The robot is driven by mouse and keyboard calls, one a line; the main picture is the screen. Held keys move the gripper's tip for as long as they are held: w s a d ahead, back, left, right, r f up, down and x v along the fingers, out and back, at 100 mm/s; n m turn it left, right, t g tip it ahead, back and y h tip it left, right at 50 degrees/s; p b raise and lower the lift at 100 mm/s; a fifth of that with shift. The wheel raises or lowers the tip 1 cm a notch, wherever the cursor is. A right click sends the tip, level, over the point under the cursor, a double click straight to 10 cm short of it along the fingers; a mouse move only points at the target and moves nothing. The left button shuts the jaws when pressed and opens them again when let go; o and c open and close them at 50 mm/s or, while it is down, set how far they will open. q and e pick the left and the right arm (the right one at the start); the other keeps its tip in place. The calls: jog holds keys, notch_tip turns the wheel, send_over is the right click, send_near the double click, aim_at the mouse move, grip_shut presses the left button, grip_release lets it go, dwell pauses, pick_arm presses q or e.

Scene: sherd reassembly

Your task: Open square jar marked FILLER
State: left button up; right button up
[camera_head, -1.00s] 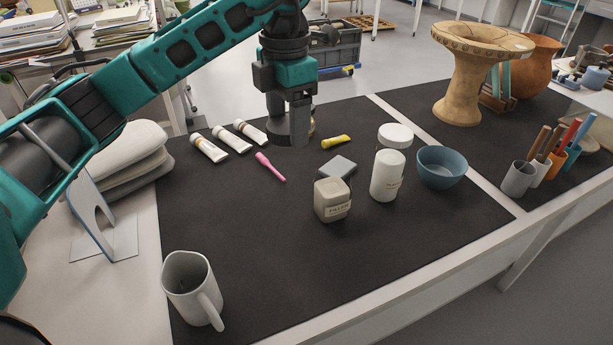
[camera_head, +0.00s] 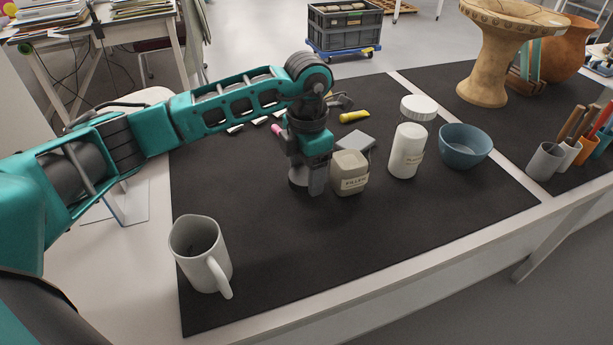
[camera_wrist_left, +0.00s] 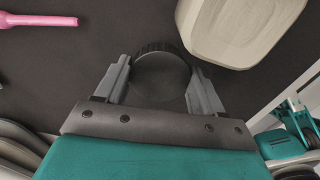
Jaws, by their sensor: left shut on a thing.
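The square beige jar (camera_head: 349,178) with the FILLER label stands upright on the dark mat (camera_head: 400,235). In the left wrist view the jar (camera_wrist_left: 235,30) is at the upper right. I cannot tell whether a lid is on it. My left gripper (camera_head: 308,180) points down just left of the jar. In the left wrist view its fingers (camera_wrist_left: 160,78) are on either side of a dark round thing with a ribbed edge (camera_wrist_left: 161,65), like a screw lid, and are shut on it. Its underside is hidden. My right gripper is not in view.
A white bottle (camera_head: 407,152), white-lidded jar (camera_head: 418,108) and blue bowl (camera_head: 465,146) stand right of the jar. A grey flat block (camera_head: 356,140) and yellow tube (camera_head: 354,116) lie behind it. A mug (camera_head: 197,250) stands front left. The front of the mat is clear.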

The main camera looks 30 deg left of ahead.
aim_at(307, 173)
pick_arm(q)
jog(key=shift+f, duration=0.75)
jog(key=shift+f, duration=0.1)
jog(key=o, duration=1.2)
jog(key=shift+c, duration=0.2)
jog(key=shift+r, duration=0.35)
notch_tip(307, 173, up, 12)
jog(key=p, duration=0.2)
jog(key=shift+f, duration=0.2)
